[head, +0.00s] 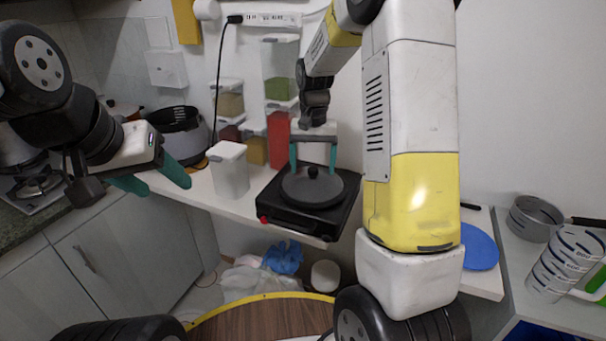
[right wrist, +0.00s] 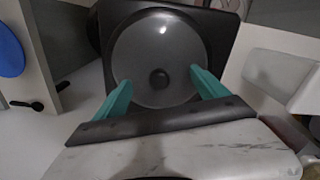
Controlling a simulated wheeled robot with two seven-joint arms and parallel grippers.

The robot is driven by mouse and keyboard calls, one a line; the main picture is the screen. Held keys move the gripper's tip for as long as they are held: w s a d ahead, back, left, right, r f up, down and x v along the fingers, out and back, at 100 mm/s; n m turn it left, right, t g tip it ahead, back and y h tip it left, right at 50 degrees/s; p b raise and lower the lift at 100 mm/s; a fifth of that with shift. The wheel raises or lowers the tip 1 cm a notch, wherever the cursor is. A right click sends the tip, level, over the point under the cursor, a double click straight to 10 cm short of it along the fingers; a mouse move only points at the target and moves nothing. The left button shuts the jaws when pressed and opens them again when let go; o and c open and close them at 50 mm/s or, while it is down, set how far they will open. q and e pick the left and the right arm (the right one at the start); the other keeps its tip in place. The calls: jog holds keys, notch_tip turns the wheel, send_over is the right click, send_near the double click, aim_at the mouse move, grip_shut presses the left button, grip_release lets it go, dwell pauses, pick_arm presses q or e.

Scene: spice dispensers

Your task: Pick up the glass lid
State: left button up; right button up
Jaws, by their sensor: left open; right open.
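The glass lid (head: 313,189) is a round grey disc with a dark rim and a dark knob in its middle. It lies flat on a black cooker (head: 275,210) on the white counter. In the right wrist view the lid (right wrist: 155,55) shows with its knob at the centre. My right gripper (head: 313,168) is open above the lid, its teal fingers apart on either side of the knob. The right wrist view shows the fingers (right wrist: 158,85) straddling the knob's line with nothing between them. My left gripper (head: 160,180) is open and empty at the left, in front of the counter's left end.
A white canister (head: 229,170) stands close left of the cooker. Spice dispensers (head: 279,138) hang or stand behind it. A dark pot (head: 179,132) is at the back left. A blue plate (head: 479,248) and a grey pan (head: 534,218) are at the right.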

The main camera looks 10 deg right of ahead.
jog(key=shift+f, duration=0.75)
jog(key=shift+s, duration=0.1)
grip_shut()
jog(key=shift+s+f, duration=0.15)
dwell(0.6)
